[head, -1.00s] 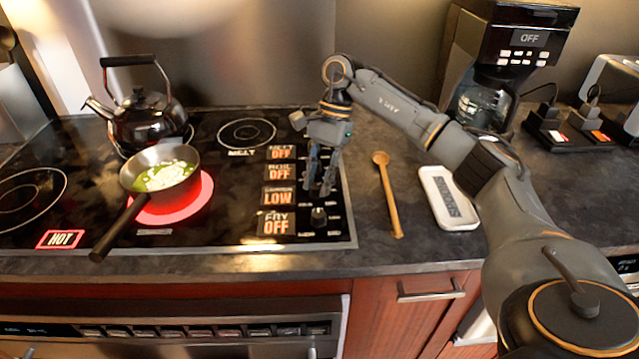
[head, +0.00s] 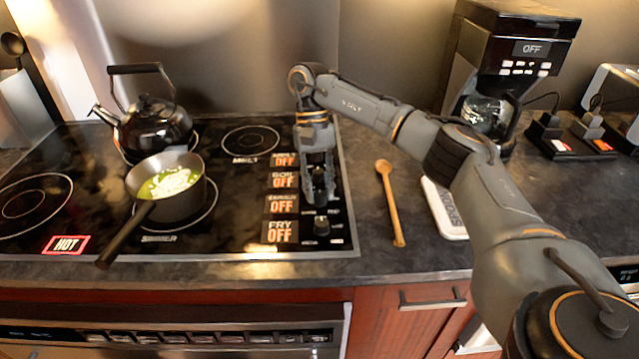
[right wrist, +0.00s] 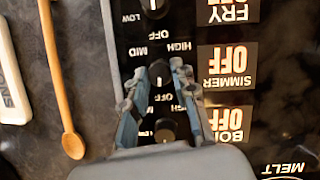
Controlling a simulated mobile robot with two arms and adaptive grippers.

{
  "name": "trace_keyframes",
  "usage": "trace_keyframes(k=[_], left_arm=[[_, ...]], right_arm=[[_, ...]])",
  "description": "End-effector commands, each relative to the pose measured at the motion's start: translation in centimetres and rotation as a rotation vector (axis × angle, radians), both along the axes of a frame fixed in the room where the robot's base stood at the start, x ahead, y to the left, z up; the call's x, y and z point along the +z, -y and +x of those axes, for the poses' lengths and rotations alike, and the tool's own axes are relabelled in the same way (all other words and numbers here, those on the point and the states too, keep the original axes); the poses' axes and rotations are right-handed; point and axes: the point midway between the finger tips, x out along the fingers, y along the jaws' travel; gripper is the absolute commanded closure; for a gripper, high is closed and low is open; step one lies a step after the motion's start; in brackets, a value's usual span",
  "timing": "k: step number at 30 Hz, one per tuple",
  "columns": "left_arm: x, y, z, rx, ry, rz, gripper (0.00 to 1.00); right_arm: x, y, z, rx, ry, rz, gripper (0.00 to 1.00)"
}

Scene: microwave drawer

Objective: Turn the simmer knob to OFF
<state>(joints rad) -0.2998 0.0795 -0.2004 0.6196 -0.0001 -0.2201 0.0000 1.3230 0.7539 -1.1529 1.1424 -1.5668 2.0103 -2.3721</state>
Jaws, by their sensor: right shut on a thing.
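The simmer knob (right wrist: 160,74) is a small black knob on the cooktop's control strip. My right gripper (head: 320,198) points down over it, with one finger on either side, shut on it. The fingers also show around the knob in the right wrist view. The simmer display (head: 282,204) reads OFF, and it reads SIMMER OFF, upside down, in the right wrist view (right wrist: 227,67). The fry knob (head: 321,226) is just in front of the gripper. The boil knob (right wrist: 165,130) sits between the fingers farther back, untouched as far as I see. My left gripper is not in view.
A pan (head: 167,190) with green food sits on the dark simmer burner. A black kettle (head: 153,130) stands behind it. A red HOT sign (head: 66,245) is lit. A wooden spoon (head: 391,205) and white spoon rest (head: 446,212) lie to the right.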

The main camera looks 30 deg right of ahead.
Motion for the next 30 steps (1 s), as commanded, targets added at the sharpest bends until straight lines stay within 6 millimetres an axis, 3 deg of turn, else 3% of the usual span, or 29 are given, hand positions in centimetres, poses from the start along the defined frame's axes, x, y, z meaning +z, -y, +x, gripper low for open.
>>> trace_keyframes(k=[22, 23, 24, 26, 30], left_arm=[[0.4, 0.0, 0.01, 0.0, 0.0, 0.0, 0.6], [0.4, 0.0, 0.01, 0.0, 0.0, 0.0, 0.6], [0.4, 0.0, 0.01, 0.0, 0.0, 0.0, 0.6], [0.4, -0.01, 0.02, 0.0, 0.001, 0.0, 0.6], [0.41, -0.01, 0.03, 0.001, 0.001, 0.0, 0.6]], right_arm=[[-0.07, -0.1, 0.02, 0.087, 0.0, 0.001, 1.0], [-0.07, -0.1, 0.02, 0.087, 0.0, 0.001, 0.67], [-0.07, -0.1, 0.02, 0.087, 0.0, 0.001, 0.59], [-0.06, -0.1, 0.01, 0.087, 0.0, 0.001, 0.5], [-0.05, -0.09, 0.01, 0.087, 0.0, 0.0, 0.5]])
